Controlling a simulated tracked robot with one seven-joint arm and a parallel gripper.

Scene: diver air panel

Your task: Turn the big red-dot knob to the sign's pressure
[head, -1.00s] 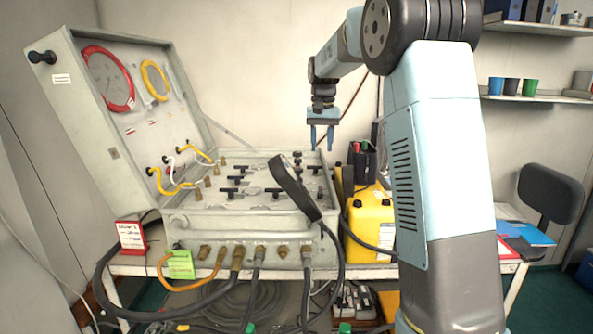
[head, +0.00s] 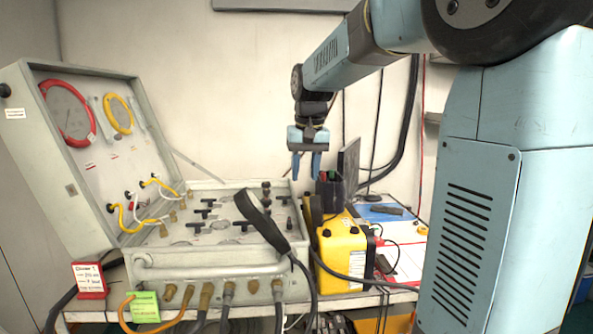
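The panel case (head: 215,268) stands open on a table, its lid (head: 83,140) tilted up at the left. Several black T-handles and round knobs (head: 266,190) stand on its face; I cannot make out which has a red dot. A black strap or handle (head: 262,220) crosses and hides part of the face. A red-framed sign (head: 89,280) stands at the case's front left corner; its handwriting is too small to read surely. My gripper (head: 306,174) hangs fingers down above the back right of the case, open and empty, apart from everything.
A yellow unit (head: 342,252) and a dark holder with pens (head: 329,190) stand just right of the case. A green note (head: 145,307) is at the front. Hoses hang before the case. A dark upright panel (head: 348,168) stands behind the holder.

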